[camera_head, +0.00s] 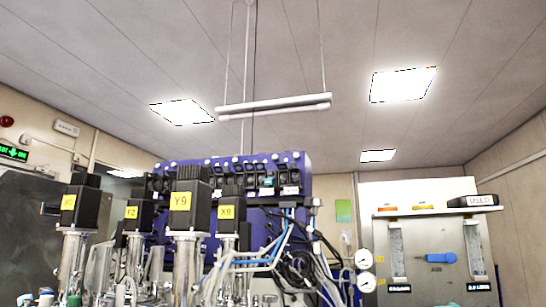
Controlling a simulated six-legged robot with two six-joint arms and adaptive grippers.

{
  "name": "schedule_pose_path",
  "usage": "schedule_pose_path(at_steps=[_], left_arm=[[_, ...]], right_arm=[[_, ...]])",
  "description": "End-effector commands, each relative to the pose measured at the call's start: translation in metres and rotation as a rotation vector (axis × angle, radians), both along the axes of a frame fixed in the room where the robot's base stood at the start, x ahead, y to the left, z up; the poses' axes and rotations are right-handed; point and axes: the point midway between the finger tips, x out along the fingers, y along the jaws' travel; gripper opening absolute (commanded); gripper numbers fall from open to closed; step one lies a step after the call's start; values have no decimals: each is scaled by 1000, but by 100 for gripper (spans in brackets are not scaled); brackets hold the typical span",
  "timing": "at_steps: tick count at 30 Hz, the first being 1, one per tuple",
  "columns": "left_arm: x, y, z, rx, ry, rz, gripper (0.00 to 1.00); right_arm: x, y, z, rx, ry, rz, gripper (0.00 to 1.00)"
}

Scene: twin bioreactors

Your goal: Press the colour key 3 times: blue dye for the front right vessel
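Several black stirrer motors on metal shafts rise from the vessels at the lower left. One large motor (187,210) has a yellow label that seems to read Y9. A smaller motor (230,209) to its right seems to read X9. Two more stand at the left, one at the far left (80,212) and one between (138,218). The vessel bodies are cut off by the lower edge, so I cannot tell which is the front right vessel. I cannot make out a colour key or blue dye. Neither of my grippers shows.
A blue pump unit (300,186) stands behind the motors, with tubes and cables hanging at its right. A pale panel (430,200) with two clear columns and a blue valve handle (440,258) is at the right. Two round gauges (364,259) sit beside it. A bar lamp (273,105) hangs above.

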Motion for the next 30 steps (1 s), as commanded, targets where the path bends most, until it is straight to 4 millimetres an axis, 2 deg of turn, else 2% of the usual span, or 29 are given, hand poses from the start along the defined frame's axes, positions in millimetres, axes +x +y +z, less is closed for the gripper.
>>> schedule_pose_path(at_steps=[1, 8, 30], left_arm=[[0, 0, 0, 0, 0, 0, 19], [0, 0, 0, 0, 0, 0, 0], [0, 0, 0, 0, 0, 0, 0]], right_arm=[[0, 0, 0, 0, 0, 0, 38], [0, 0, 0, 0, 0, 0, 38], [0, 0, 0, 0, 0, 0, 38]])
